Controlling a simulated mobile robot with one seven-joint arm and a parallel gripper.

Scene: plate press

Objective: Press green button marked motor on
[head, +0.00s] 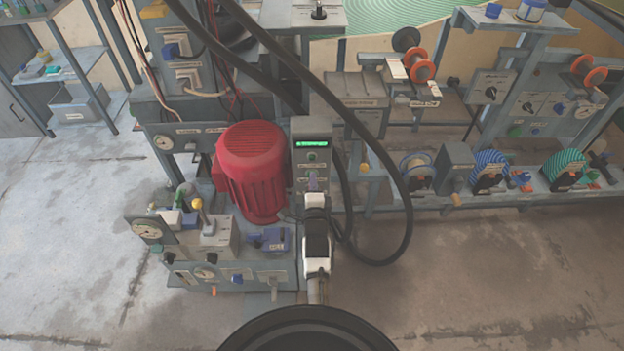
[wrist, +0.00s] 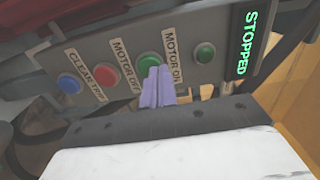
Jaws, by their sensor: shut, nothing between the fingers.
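The green motor-on button (wrist: 149,60) sits on the grey control panel, beside its "MOTOR ON" label (wrist: 174,58) in the wrist view. My gripper (wrist: 155,72) is shut and empty. Its pale purple fingertips overlap the button's lower edge in the picture; I cannot tell whether they touch it. The panel's display (wrist: 246,42) reads "STOPPED" in green letters. In the head view, my gripper (head: 313,184) is in front of the control panel (head: 299,157), under its green display (head: 312,143), and the button is hidden there.
A red button (wrist: 105,75) and a blue button (wrist: 69,83) stand in line with the green one. A second round green piece (wrist: 204,53) is nearer the display. A red motor (head: 250,165) stands left of the panel. A thick black cable (head: 408,215) loops at the right.

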